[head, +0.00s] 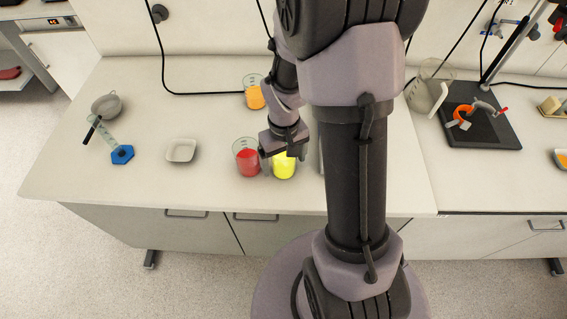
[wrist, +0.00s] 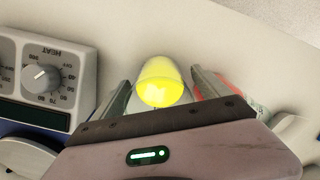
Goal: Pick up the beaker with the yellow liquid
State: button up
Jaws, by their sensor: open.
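The beaker with the yellow liquid (head: 284,166) stands on the white bench near its front edge in the head view. In the wrist view the yellow beaker (wrist: 161,82) lies between the two fingers of my gripper (wrist: 160,88), with space showing toward each finger. My gripper (head: 284,150) is open at the beaker in the head view, and hides its upper part. I cannot tell whether a finger touches the glass.
A beaker with red liquid (head: 248,162) stands close on the left, just outside one finger. A beaker with orange liquid (head: 254,95) stands further back. A device with a heat dial (wrist: 42,77) is nearby. A white dish (head: 181,150) lies left, with free bench around it.

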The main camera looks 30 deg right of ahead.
jog(key=shift+f, duration=0.1)
jog(key=c, duration=1.7)
